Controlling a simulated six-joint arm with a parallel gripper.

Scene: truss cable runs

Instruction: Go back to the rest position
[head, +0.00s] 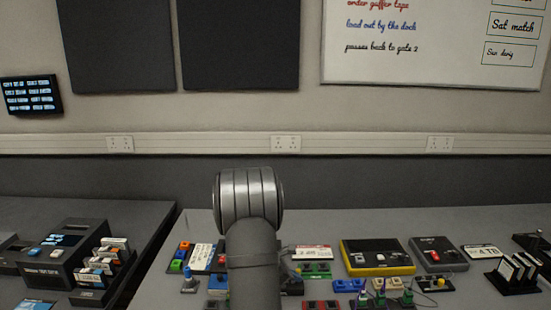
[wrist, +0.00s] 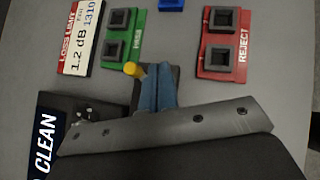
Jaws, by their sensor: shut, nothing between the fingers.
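My gripper (wrist: 157,72) shows in the wrist view with its two blue fingers together and nothing between them. The fingers point up in that picture, over a small dark block with a yellow knob (wrist: 132,69). I cannot tell whether they touch it. In the head view my own arm stands in the middle and hides the gripper and part of the bench behind it.
The wrist view shows a green PASS holder (wrist: 123,37), a red REJECT holder (wrist: 224,46), a loss-limit card (wrist: 88,35) and a black CLEAN panel (wrist: 45,138). The head view shows a yellow-edged case (head: 377,258), a grey device (head: 438,254) and a left-hand machine (head: 62,252).

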